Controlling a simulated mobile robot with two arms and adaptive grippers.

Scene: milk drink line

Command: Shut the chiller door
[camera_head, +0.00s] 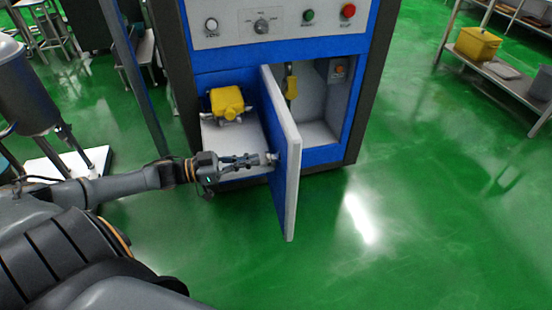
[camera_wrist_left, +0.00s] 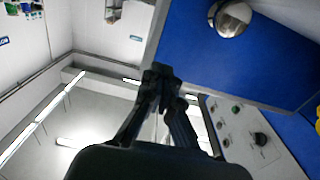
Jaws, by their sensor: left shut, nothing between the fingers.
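The chiller door (camera_head: 287,150) stands open, swung out from the blue machine front, with its blue face toward the left and its pale edge toward me. A round metal knob (camera_head: 272,158) sits on the door's blue face. My left gripper (camera_head: 258,160) is shut and empty, with its fingertips close to the knob; I cannot tell whether they touch. In the left wrist view the fingers (camera_wrist_left: 159,85) are together, the blue door (camera_wrist_left: 240,60) fills the upper right, and the knob (camera_wrist_left: 231,18) is at the top. My right gripper is not in view.
The chiller opening (camera_head: 318,105) shows a yellow-handled part (camera_head: 291,86) inside. A yellow valve-like part (camera_head: 227,100) sits on a white surface left of the door. The control panel (camera_head: 270,22) is above. Green floor (camera_head: 400,200) in front and to the right is clear.

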